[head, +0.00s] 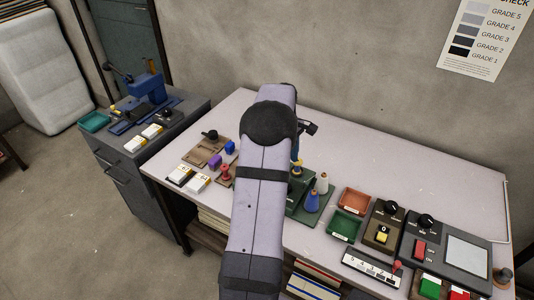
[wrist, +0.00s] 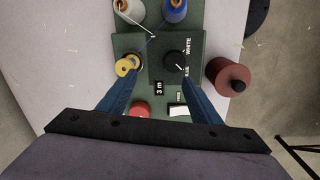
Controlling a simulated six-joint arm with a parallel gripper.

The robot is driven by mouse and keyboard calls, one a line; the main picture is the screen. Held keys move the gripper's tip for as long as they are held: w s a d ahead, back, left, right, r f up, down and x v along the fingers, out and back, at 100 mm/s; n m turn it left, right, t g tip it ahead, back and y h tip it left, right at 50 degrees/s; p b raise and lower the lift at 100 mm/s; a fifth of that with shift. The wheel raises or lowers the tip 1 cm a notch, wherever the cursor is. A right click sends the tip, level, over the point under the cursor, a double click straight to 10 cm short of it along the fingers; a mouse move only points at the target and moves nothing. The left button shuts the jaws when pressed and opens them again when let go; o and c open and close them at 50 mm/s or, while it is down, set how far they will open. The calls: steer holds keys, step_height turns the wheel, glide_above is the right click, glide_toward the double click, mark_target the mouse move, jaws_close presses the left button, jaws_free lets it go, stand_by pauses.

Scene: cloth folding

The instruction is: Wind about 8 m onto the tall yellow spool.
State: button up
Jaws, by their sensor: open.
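The yellow spool (wrist: 127,66) sits on the green winding station (wrist: 130,42), close to the tip of my gripper's left finger in the wrist view. A white thread cone (wrist: 123,8) and a blue thread cone (wrist: 175,10) stand at the station's far side. A thin thread seems to run from the blue cone toward the yellow spool. A black knob (wrist: 174,60) sits beside WHITE and BLUE labels. A small display (wrist: 159,87) reads 3 m. A red button (wrist: 139,110) and a white piece (wrist: 178,110) are nearer. My gripper (wrist: 160,80) is open and empty above the station.
A dark red round-topped object (wrist: 229,77) stands right of the station in the wrist view. In the head view, an orange tray (head: 354,200), a green tray (head: 344,226) and control boxes (head: 383,226) lie to the right. My arm hides much of the station. The table's back is clear.

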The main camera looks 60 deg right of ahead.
steer(key=w+m+t, duration=0.1)
steer(key=w, duration=0.1)
steer(key=w+f+m+t, duration=0.1)
steer(key=w+m, duration=0.1)
steer(key=w, duration=0.1)
steer(key=shift+w+d+f+t, duration=0.2)
steer(key=shift+w+t, duration=0.1)
steer(key=shift+t, duration=0.1)
steer(key=w+d+m+h, duration=0.1)
steer(key=w+d+r+m+t+h, duration=0.1)
steer(key=d+m, duration=0.1)
steer(key=shift+w+d+r, duration=0.15)
steer(key=shift+w+d, duration=0.05)
steer(key=shift+w, duration=0.1)
steer(key=shift+p+x, duration=1.1)
steer(key=shift+x, duration=2.55)
steer(key=shift+w, duration=0.1)
steer(key=c, duration=1.1)
